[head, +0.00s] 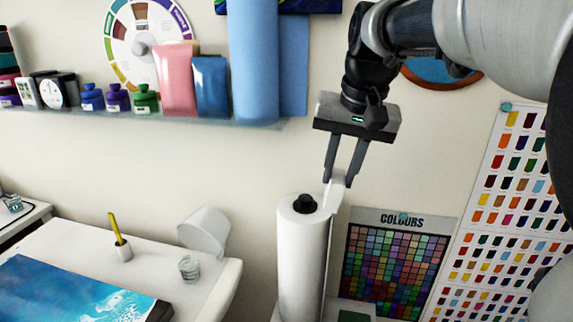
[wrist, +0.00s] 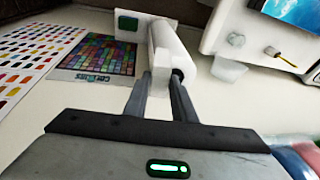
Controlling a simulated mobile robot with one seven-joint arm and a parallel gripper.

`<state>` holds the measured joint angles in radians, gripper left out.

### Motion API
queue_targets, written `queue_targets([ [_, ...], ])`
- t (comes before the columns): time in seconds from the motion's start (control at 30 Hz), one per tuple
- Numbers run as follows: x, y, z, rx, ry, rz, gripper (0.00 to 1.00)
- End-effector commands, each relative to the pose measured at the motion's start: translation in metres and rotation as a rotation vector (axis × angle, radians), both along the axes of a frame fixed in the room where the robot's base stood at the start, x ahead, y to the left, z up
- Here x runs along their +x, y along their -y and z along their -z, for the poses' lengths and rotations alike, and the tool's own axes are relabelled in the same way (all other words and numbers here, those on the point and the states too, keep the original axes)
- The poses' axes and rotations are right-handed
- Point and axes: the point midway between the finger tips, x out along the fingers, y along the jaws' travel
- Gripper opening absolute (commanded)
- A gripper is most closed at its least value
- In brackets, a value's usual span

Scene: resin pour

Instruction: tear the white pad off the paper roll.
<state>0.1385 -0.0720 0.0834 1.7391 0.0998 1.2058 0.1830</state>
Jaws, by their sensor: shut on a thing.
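The white paper roll (head: 302,262) stands upright on a holder with a black knob on top. The white pad (head: 335,192) sticks up at the roll's upper right edge. My gripper (head: 340,183) points down from above and is shut on the pad, with its fingertips just above and to the right of the roll's top. In the wrist view the roll (wrist: 172,50) lies beyond the fingers, and the pad (wrist: 161,77) shows between the fingertips (wrist: 162,78). The pad looks still joined to or touching the roll; the exact join is hard to make out.
A colour chart (head: 395,262) and a larger swatch sheet (head: 490,215) are on the wall to the right. A shelf (head: 200,121) with paint bottles and tubes runs at upper left. A white table (head: 75,240) with a blue painting (head: 75,292) and a glass (head: 189,268) stands at left.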

Motion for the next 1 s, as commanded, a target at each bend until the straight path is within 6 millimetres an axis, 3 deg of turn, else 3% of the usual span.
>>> queue_targets([
  [1.0,-0.037,-0.013,-0.013,0.0,0.002,-0.001,0.0],
])
